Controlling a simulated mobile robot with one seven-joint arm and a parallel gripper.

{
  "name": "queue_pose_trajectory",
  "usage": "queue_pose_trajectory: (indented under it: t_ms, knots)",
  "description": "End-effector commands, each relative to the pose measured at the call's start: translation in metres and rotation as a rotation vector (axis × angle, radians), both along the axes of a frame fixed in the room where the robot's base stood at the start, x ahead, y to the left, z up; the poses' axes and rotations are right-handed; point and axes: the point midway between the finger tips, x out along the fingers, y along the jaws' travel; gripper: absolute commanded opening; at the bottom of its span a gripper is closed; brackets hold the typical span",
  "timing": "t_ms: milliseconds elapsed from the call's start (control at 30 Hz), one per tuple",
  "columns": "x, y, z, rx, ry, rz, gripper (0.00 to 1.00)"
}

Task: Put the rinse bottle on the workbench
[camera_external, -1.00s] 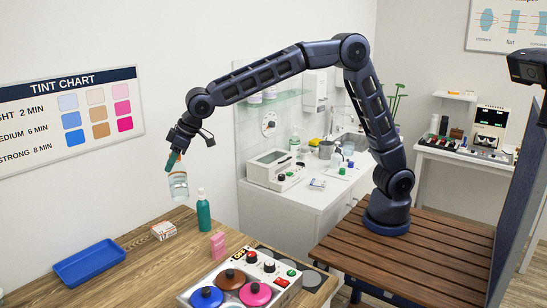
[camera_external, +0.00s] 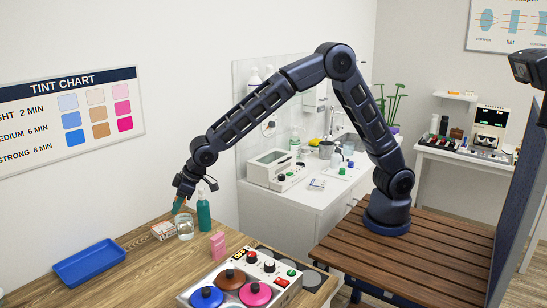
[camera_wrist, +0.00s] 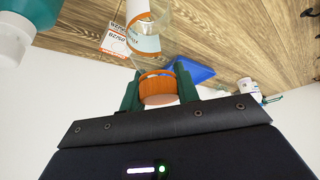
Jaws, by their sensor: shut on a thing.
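The rinse bottle (camera_external: 185,229) is clear, with an orange cap (camera_wrist: 158,90) and a white-and-orange label that show in the wrist view. My gripper (camera_external: 180,205) is shut on the cap, with a green finger on each side of it in the wrist view (camera_wrist: 160,92). The bottle hangs roughly upright below the fingers, over the wooden workbench (camera_external: 150,270). Its base is at or just above the bench top; I cannot tell if it touches.
A teal bottle (camera_external: 203,213) stands close to the right of the rinse bottle. A pink box (camera_external: 218,244), a pot unit (camera_external: 250,280) and a blue tray (camera_external: 89,263) are also on the bench.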

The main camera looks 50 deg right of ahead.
Motion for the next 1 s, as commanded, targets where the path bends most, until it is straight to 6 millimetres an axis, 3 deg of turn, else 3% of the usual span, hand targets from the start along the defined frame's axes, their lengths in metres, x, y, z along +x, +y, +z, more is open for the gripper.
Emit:
queue_pose_trajectory:
  t_ms: [167,500,867,900,1000]
  knots:
    - [0.0,0.0,-0.009,0.001,-0.001,0.0,0.0]
    - [-0.001,0.001,-0.047,0.001,0.001,0.0,0.0]
    - [0.0,0.0,-0.05,0.001,0.0,0.0,0.0]
    - [0.0,0.0,-0.05,0.002,0.0,0.0,0.37]
    - [0.0,0.0,-0.05,0.001,0.0,0.0,0.53]
